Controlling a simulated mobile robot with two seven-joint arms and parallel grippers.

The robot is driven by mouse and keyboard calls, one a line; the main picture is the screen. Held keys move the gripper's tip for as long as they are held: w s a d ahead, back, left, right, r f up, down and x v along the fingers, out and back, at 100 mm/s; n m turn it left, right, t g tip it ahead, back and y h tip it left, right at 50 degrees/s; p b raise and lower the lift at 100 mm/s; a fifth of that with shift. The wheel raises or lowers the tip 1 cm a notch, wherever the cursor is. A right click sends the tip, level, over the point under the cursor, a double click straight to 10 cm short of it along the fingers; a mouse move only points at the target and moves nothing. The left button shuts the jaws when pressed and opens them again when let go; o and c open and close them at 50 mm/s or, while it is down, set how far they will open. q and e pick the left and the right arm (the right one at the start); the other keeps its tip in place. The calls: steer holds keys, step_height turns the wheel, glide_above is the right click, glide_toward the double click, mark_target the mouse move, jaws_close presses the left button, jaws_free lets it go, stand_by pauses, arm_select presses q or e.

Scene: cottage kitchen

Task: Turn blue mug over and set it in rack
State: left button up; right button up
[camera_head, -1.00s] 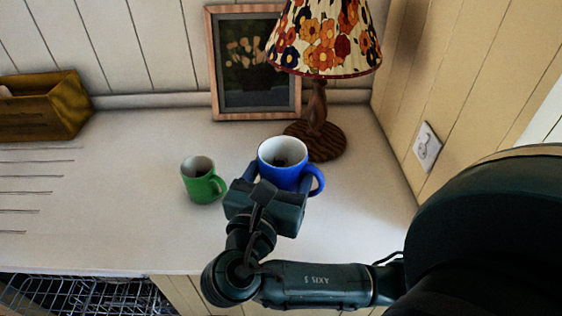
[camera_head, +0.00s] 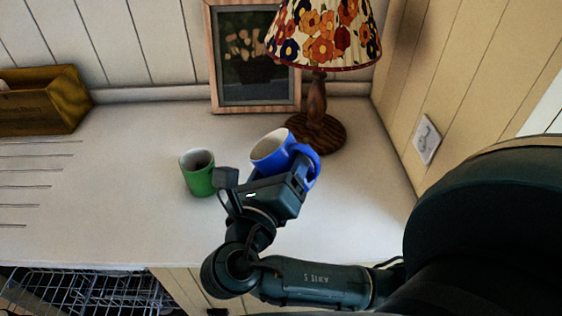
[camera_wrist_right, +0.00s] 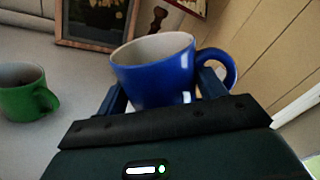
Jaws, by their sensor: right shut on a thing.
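The blue mug (camera_head: 277,150) is held by my right gripper (camera_head: 284,170) above the counter, in front of the lamp. It is tilted to the left in the head view, its white opening facing up and left and its handle at the right. In the right wrist view the mug (camera_wrist_right: 157,73) sits between the two fingers of the gripper (camera_wrist_right: 165,98), which are shut on its sides. The rack (camera_head: 95,292) shows in part at the bottom left of the head view, as metal wires below the counter edge. My left gripper is not in view.
A green mug (camera_head: 198,174) stands upright on the counter (camera_head: 110,200), just left of my right gripper. A lamp (camera_head: 318,125) and a framed picture (camera_head: 256,105) stand behind. A wooden box (camera_head: 40,103) is at the back left. The left-middle counter is clear.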

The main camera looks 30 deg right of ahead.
steer(key=m, duration=0.3)
steer(key=shift+f+m, duration=0.1)
steer(key=shift+m, duration=0.3)
steer(key=shift+m+b, duration=0.45)
steer(key=shift+m, duration=1.05)
steer(key=m, duration=0.3)
steer(key=shift+b, duration=0.4)
steer(key=m+b, duration=0.1)
steer(key=m, duration=0.2)
steer(key=shift+m, duration=0.5)
